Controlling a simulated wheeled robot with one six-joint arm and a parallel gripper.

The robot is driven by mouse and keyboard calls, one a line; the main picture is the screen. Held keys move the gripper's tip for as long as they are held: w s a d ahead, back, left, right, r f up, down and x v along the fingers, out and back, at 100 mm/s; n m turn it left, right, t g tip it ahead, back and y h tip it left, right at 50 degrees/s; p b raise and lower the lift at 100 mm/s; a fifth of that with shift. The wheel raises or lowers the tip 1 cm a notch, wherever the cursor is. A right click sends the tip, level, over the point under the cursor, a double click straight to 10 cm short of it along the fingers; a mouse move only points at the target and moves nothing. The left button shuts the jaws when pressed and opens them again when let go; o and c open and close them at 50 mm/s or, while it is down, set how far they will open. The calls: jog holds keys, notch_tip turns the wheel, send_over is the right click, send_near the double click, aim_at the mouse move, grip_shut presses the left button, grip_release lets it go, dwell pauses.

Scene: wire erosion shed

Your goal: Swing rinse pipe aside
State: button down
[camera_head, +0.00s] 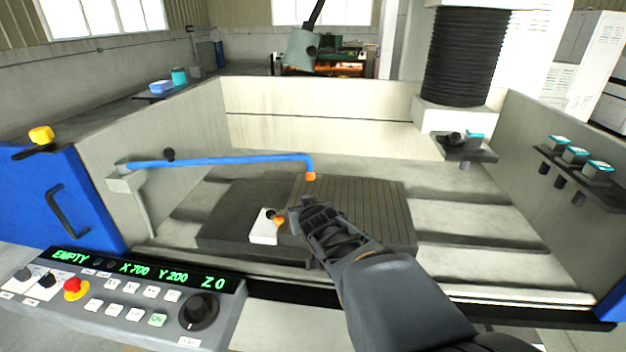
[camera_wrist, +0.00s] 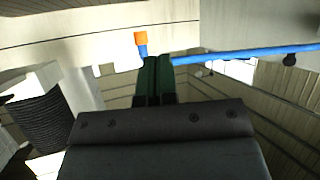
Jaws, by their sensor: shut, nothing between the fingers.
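The rinse pipe (camera_head: 220,161) is a blue tube that runs from a mount on the tank's left wall across the tank. Its right end bends down to an orange tip (camera_head: 311,176). A dark knob (camera_head: 169,154) sits on the pipe near its left end. My gripper (camera_head: 306,204) is shut and empty, just below the orange tip in the head view. In the wrist view my shut fingers (camera_wrist: 154,62) overlap the blue pipe (camera_wrist: 250,53) near its bend, with the orange tip (camera_wrist: 141,38) beyond them. I cannot tell whether they touch it.
A grooved dark plate (camera_head: 375,215) and a white block (camera_head: 263,228) lie in the tank below. A black bellows column (camera_head: 462,55) stands at the back right. A shelf with teal-topped blocks (camera_head: 575,155) is on the right wall. The control panel (camera_head: 130,290) is front left.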

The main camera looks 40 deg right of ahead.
aim_at(310, 165)
jog(key=d+r+t+b, duration=0.1)
jog(key=d+t+b, duration=0.1)
jog(key=d+t, duration=0.3)
jog(key=shift+w+d+r+h+b, duration=0.15)
jog(key=shift+d+r+h+b, duration=0.2)
jog(key=shift+d, duration=0.75)
jog(key=shift+w+f, duration=0.1)
jog(key=x, duration=1.4)
jog(key=shift+r+p, duration=0.2)
jog(key=shift+p, duration=0.1)
jog(key=shift+t, duration=0.3)
